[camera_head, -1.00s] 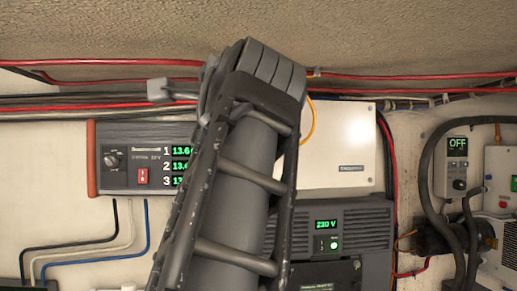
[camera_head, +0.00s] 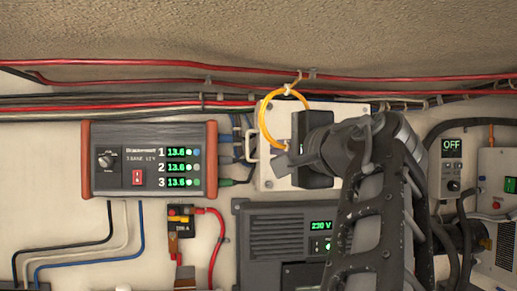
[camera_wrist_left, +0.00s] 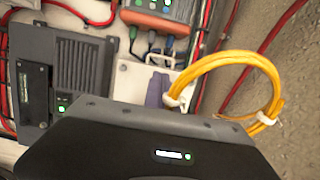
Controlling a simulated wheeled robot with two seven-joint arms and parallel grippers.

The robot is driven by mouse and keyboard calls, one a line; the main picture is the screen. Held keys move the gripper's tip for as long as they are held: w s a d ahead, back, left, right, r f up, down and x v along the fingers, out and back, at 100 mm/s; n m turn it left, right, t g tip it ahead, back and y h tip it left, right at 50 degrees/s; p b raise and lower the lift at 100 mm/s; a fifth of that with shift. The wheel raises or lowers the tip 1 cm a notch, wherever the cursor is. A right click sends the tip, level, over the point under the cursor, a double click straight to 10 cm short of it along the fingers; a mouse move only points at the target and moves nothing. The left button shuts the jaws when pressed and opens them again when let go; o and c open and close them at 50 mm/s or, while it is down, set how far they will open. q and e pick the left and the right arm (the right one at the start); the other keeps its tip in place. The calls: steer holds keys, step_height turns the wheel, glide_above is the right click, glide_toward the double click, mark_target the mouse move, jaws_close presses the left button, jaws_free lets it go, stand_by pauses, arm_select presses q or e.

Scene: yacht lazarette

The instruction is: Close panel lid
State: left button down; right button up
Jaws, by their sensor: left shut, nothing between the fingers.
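The panel lid (camera_head: 272,177) is a white rectangular plate on the back wall, with a pale handle (camera_head: 250,146) at its left edge. My arm hides its right part, and I cannot tell whether it is fully shut. My left gripper (camera_head: 281,159) is shut and empty, its fingers in front of the lid's left half near the handle. Whether they touch the lid is unclear. In the left wrist view the fingers (camera_wrist_left: 156,90) show against the white lid (camera_wrist_left: 130,82). My right gripper is not in view.
A yellow cable loop (camera_head: 263,121) hangs at the lid's top, close to my gripper. A three-channel meter box (camera_head: 150,160) stands left, a grey 230 V unit (camera_head: 272,235) below. Red cables (camera_head: 130,63) run above. A unit reading OFF (camera_head: 452,165) is right.

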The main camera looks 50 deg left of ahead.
mark_target(248, 147)
arm_select(q)
steer(key=p+x, duration=0.3)
steer(key=x, duration=0.9)
steer(key=shift+a+r+p, duration=0.15)
steer(key=shift+a+p, duration=0.2)
steer(key=shift+a, duration=0.05)
steer(key=shift+w+a, duration=0.25)
steer(key=shift+a, duration=0.3)
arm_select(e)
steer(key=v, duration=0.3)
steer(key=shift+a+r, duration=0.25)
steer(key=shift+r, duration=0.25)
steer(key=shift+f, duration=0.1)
